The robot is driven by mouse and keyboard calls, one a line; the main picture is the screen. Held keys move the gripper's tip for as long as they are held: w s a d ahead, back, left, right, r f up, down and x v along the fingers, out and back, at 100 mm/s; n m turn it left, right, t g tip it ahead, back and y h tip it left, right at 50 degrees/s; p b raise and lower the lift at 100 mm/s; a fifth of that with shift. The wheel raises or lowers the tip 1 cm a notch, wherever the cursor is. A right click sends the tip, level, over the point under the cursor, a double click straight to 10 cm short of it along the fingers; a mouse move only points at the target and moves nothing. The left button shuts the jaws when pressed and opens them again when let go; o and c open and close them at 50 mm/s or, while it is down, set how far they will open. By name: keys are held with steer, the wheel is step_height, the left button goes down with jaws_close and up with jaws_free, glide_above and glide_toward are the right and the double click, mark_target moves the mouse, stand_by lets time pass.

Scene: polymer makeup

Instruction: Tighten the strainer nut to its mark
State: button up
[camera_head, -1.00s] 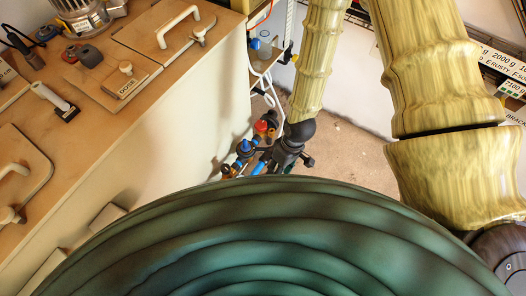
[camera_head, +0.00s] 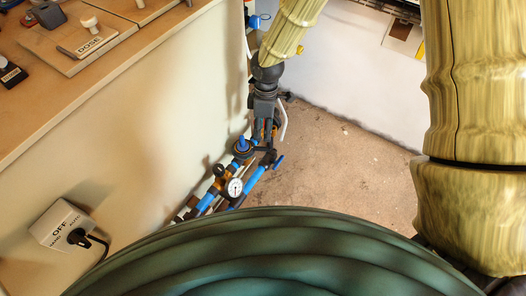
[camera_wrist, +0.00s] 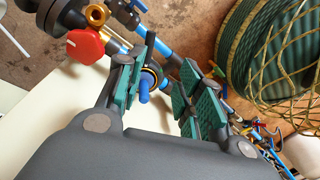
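My gripper (camera_head: 265,132) hangs over a run of pipework beside the bench wall. In the wrist view my gripper (camera_wrist: 168,78) is open, its green-padded fingers spread apart. A blue stem (camera_wrist: 144,86) on a dark round fitting shows between the fingers, closer to the left one; contact cannot be told. A blue knob on a dark fitting (camera_head: 242,144) shows beside the gripper in the head view. Brass fittings (camera_wrist: 97,14) and a red knob (camera_wrist: 85,46) lie left of the fingers. I cannot tell which part is the strainer nut, and no mark is readable.
A round gauge (camera_head: 235,187) sits on the blue-banded pipes. The wooden bench (camera_head: 120,55) and a switch box (camera_head: 62,226) with a cable are at left. A large ribbed green form (camera_head: 290,255) fills the bottom. Brown floor (camera_head: 340,160) is clear right of the pipes.

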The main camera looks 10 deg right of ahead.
mark_target(252, 149)
steer(key=shift+n, duration=0.4)
steer(key=f+b, duration=0.1)
steer(key=f, duration=0.2)
steer(key=f+b, duration=0.2)
steer(key=f, duration=0.2)
steer(key=f+b, duration=0.2)
steer(key=f, duration=0.1)
steer(key=shift+w+f, duration=0.2)
steer(key=shift+w, duration=0.15)
jaws_close()
